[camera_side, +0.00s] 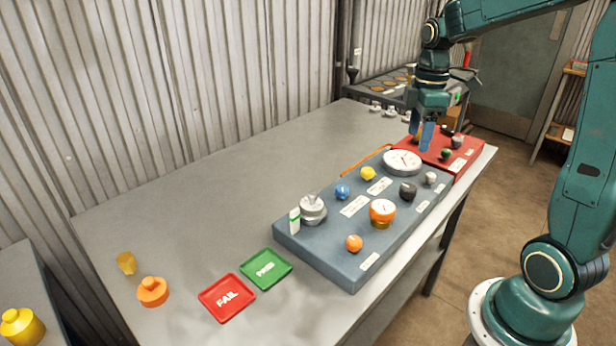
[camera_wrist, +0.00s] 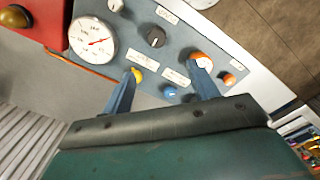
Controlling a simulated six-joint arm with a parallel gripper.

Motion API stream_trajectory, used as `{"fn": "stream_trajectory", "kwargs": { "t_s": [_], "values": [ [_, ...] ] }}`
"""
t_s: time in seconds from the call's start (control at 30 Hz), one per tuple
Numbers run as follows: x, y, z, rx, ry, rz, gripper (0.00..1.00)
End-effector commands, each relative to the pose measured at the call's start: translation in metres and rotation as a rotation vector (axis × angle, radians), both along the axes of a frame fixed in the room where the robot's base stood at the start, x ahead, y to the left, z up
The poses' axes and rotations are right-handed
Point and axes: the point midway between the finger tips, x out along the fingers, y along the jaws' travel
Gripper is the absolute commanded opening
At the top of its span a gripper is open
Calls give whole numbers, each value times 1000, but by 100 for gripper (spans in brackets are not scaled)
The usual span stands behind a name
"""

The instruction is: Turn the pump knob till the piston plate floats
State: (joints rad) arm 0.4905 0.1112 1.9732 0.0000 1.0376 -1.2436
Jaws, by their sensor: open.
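A slate-blue panel (camera_side: 335,262) carries several knobs: yellow (camera_side: 368,174), blue (camera_side: 342,192), black (camera_side: 408,192), white (camera_side: 430,178) and orange (camera_side: 354,243). My gripper (camera_side: 421,148) is open and empty above the panel's far end. In the wrist view its fingers (camera_wrist: 163,88) are apart, one beside the yellow knob (camera_wrist: 137,75).
A white gauge (camera_side: 402,162) and an orange-and-white dial (camera_side: 383,212) stand on the panel. A red box (camera_side: 462,160) adjoins its far end. Red FAIL (camera_side: 227,298) and green PASS (camera_side: 266,269) trays lie in front, near an orange weight (camera_side: 153,291).

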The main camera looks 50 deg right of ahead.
Motion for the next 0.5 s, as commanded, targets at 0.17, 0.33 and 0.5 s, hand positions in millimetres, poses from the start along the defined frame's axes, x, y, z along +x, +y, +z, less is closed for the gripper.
{"fn": "stream_trajectory", "kwargs": {
  "t_s": [0.17, 0.33, 0.5],
  "values": [
    [3, -10, -6, 9, 18, 31, 59],
    [3, -10, -7, 10, 18, 34, 59],
    [3, -10, -12, 10, 18, 33, 59]
  ]
}}
